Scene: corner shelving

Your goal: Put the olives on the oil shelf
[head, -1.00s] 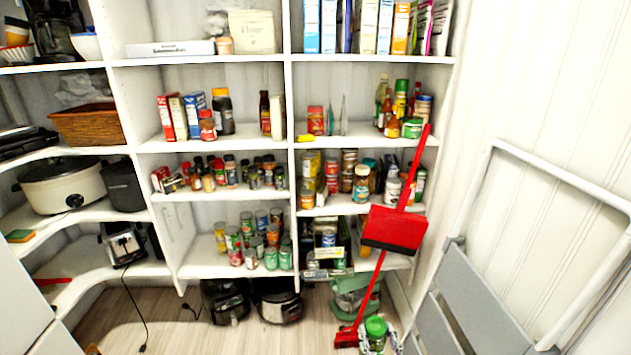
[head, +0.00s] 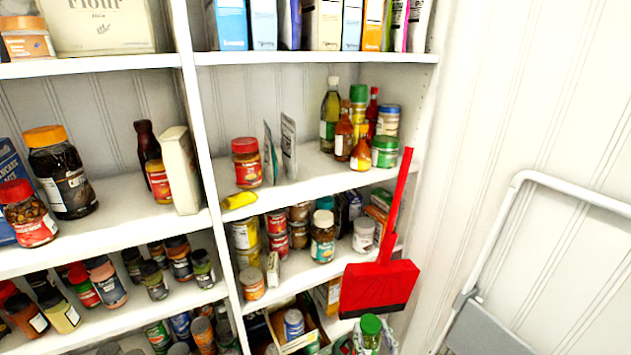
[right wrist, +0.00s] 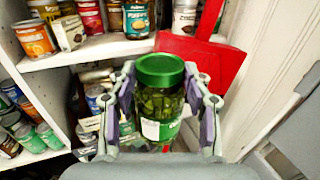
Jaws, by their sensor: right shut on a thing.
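The olives are a jar with a green lid (head: 371,325) at the bottom edge of the head view. In the right wrist view the olive jar (right wrist: 158,105) is upright, with dark green contents and a white label. My right gripper (right wrist: 160,95) is shut on it, with a finger on each side. In the head view only a little of this gripper shows beside the jar. The oil shelf (head: 318,176) holds an oil bottle (head: 330,115), sauce bottles and a green-lidded jar (head: 385,152) at its right end. My left gripper is not in view.
A red dustpan (head: 378,288) hangs in front of the lower right shelves, close behind the held jar. A red-lidded jar (head: 246,162) and upright packets (head: 289,145) stand on the oil shelf's left part. Bare shelf shows in front of the bottles. A folded ladder (head: 510,215) leans at right.

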